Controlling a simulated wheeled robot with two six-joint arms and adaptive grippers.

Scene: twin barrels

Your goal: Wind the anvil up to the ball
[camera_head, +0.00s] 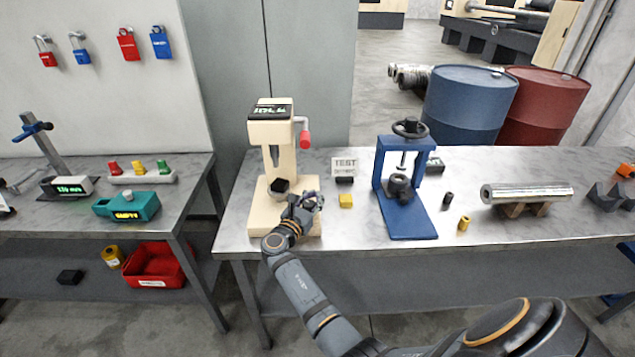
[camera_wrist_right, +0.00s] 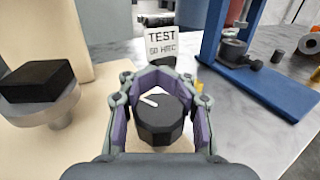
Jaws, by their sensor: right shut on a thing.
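The cream hardness tester (camera_head: 261,130) stands on the grey bench with a lit display on its head. Its grey round anvil (camera_wrist_right: 52,115) carries a black block (camera_wrist_right: 38,80); the block also shows in the head view (camera_head: 279,185). A thin stem hangs from the head above the block, with a gap between them; the ball is too small to make out. My right gripper (camera_head: 303,203) is at the tester's base, right of the anvil. In the wrist view its fingers are shut around a black knob (camera_wrist_right: 158,120) with a white pointer mark. My left gripper is out of view.
A red-handled lever (camera_head: 304,138) sticks out from the tester's right side. A TEST card (camera_head: 344,166) and a yellow block (camera_head: 346,201) are to the right. A blue press (camera_head: 407,215) stands beyond them. A metal cylinder (camera_head: 530,192) lies farther right.

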